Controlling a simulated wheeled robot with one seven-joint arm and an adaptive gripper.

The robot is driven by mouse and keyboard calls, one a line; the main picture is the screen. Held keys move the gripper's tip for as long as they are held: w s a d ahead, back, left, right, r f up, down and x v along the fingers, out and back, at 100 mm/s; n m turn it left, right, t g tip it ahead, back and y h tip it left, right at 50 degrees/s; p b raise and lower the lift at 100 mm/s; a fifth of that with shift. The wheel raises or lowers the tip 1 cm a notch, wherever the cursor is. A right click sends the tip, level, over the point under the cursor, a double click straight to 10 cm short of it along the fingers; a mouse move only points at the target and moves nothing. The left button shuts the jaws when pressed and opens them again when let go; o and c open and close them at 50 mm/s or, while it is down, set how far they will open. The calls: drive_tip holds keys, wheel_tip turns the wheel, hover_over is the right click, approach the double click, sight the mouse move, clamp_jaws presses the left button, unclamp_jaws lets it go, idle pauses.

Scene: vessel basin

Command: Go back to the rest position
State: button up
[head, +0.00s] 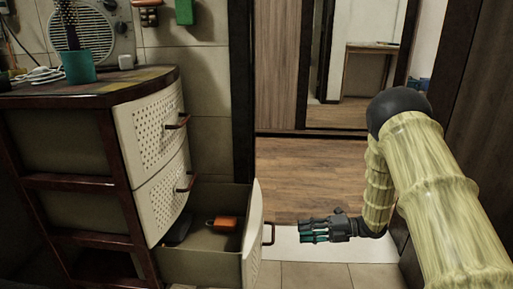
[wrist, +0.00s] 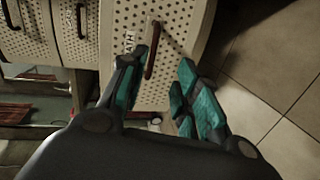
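My gripper (head: 303,231) is open and empty in front of the pulled-out bottom drawer (head: 252,245), with its fingers pointing left at the drawer front. A small gap shows in the head view between the fingertips and the drawer's dark handle (head: 268,234). In the wrist view the teal-padded fingers of my gripper (wrist: 163,62) are spread apart, and the reddish-brown handle (wrist: 151,55) shows between and beyond them on the perforated drawer front (wrist: 178,28). An orange object (head: 226,223) and a dark object (head: 176,229) lie inside the drawer.
The cabinet's upper two drawers (head: 150,125) look shut. A teal pot (head: 78,67) with a plant and a fan-like device (head: 85,33) stand on the cabinet top. Open floor (head: 330,175) lies beyond. A dark panel (head: 470,110) stands at the right.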

drive_tip(key=s+a+f+m+t+h+p, duration=0.1)
drive_tip(key=s+f+m+t+h, duration=0.1)
drive_tip(key=s+f+m+h, duration=0.65)
drive_tip(key=s+a+f+m+t+h, duration=0.15)
drive_tip(key=s+f+m, duration=0.45)
drive_tip(key=f+m, duration=0.65)
drive_tip(key=s+d+f+m+g+h+p, duration=0.1)
drive_tip(key=s+f+m+g+h, duration=0.35)
drive_tip(key=s, duration=1.15)
drive_tip(key=s+d+r+m+g+h, duration=0.1)
drive_tip(key=s+r+m+g, duration=0.1)
drive_tip(key=s+m, duration=0.95)
drive_tip(key=s+r+n+p, duration=0.3)
drive_tip(key=r+p, duration=3.4)
drive_tip(key=shift+s+d+n+p, duration=0.15)
drive_tip(key=shift+s+n+p, duration=0.05)
drive_tip(key=shift+n+p, duration=0.2)
